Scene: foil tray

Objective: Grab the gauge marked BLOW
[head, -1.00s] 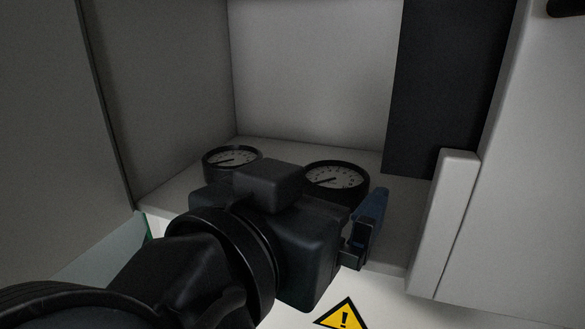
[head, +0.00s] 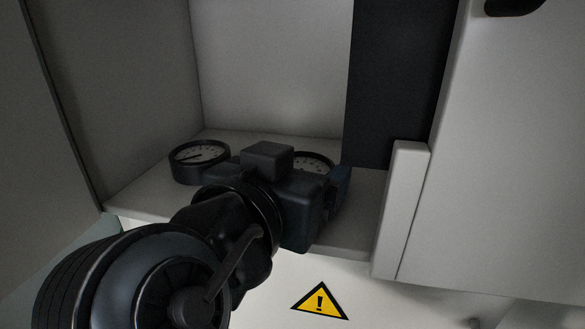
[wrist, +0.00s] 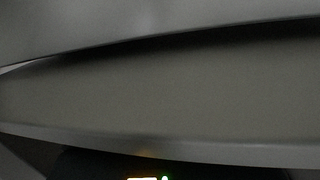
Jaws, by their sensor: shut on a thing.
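Two round gauges with black rims and pale dials sit on the shelf of an open grey compartment in the head view. The left gauge (head: 200,154) is in plain view, apart from my gripper. The right gauge (head: 313,159) shows only its upper dial above my gripper; its lower part is hidden. My gripper (head: 317,178) is shut on the right gauge, with one blue finger visible at its right side. I cannot read the word BLOW on either gauge.
The compartment's side wall (head: 110,90) stands at the left. A dark upright panel (head: 397,80) and a pale post (head: 402,208) stand at the right. A yellow warning sign (head: 319,301) is on the front below the shelf. The shelf behind the gauges looks clear.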

